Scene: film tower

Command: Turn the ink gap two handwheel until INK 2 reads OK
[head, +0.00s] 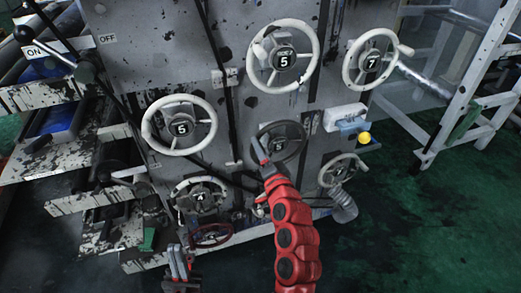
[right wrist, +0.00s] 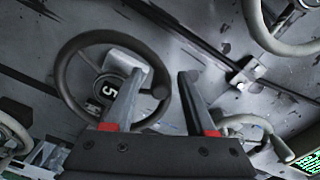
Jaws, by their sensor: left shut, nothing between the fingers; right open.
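A dark handwheel (head: 290,141) sits mid-panel in the head view, with its hub partly behind my right gripper. My left gripper (head: 179,264) is shut and empty, low in front of the panel. I cannot read which wheel is ink gap two. No INK 2 readout is legible.
Pale handwheels surround the dark one: upper middle (head: 248,60), upper right (head: 348,69), left (head: 147,124), lower right (head: 323,180). A red-rimmed wheel (head: 229,230) is low. Green floor (head: 430,230) is open at right.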

